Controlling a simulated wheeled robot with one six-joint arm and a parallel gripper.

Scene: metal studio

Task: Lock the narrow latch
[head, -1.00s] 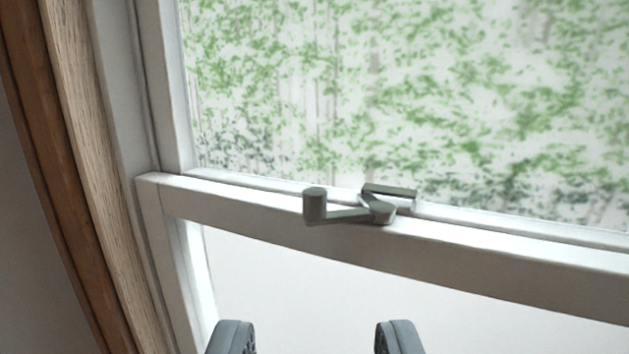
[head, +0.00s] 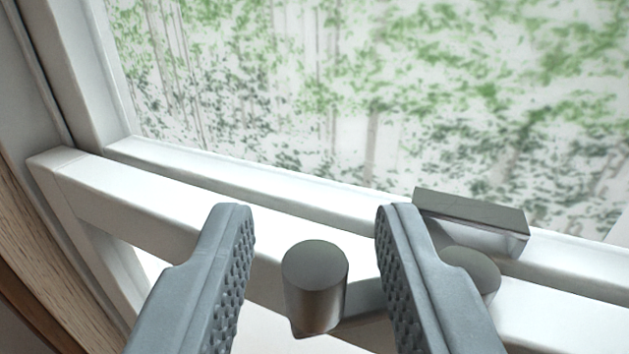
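The narrow latch is a dark grey metal piece on the white window rail. Its upright cylindrical knob (head: 315,287) stands between my two fingers, at the end of a lever arm that runs right toward a round pivot (head: 470,272). A flat catch plate (head: 472,218) sits behind the pivot on the rear rail. My gripper (head: 315,215) is open, with grey ridged fingers on either side of the knob. A gap shows between the knob and each finger. The right finger hides part of the lever and pivot.
The white meeting rail (head: 150,210) crosses the view, sloping down to the right. The window glass (head: 300,90) rises behind it, with blurred green foliage beyond. The white side frame and a wooden trim (head: 40,255) stand at the left.

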